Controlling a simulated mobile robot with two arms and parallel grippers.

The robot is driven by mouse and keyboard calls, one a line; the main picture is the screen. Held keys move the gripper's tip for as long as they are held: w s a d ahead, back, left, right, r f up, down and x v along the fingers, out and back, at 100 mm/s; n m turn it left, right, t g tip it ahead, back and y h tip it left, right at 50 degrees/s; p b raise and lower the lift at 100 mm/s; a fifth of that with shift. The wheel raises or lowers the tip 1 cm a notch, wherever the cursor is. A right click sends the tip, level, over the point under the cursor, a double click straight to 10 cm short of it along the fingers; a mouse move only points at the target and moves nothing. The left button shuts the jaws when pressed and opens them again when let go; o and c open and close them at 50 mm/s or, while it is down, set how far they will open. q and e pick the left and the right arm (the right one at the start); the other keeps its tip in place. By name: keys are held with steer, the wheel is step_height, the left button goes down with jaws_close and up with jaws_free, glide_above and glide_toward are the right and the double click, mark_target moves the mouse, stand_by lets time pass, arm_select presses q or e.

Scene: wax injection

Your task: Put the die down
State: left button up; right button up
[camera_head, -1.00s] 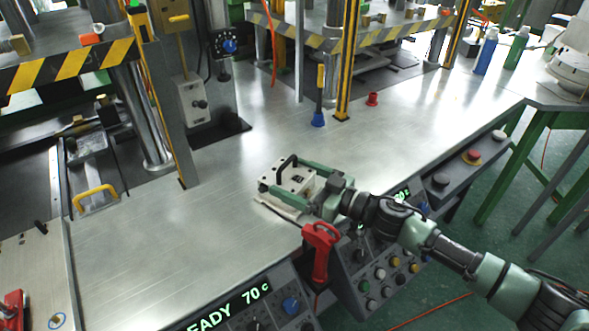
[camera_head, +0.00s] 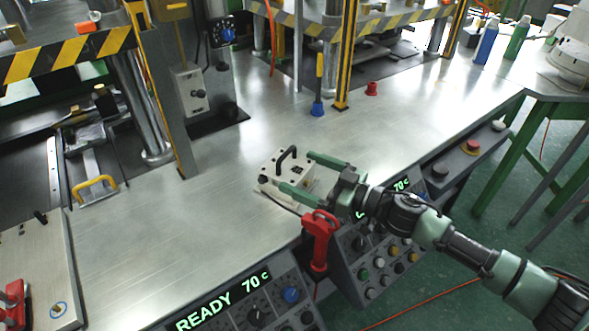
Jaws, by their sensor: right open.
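The die (camera_head: 287,172) is a pale metal block with a black arched handle on top. It sits flat on the steel worktop, near its front edge, left of my right gripper. My right gripper (camera_head: 302,174) is open, its two green fingers spread, with the tips still reaching beside the die's right part. I cannot tell whether either finger touches it. My left gripper is not in view.
The steel worktop (camera_head: 225,220) is clear around the die. A red-handled tool (camera_head: 319,238) stands at the front edge beside a control panel (camera_head: 225,306) reading READY 70 C. A brush with a blue base (camera_head: 317,108) and a red knob (camera_head: 371,89) stand farther back. A yellow-handled piece (camera_head: 95,188) lies left.

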steer(key=v, duration=0.9)
steer(key=shift+b, duration=0.4)
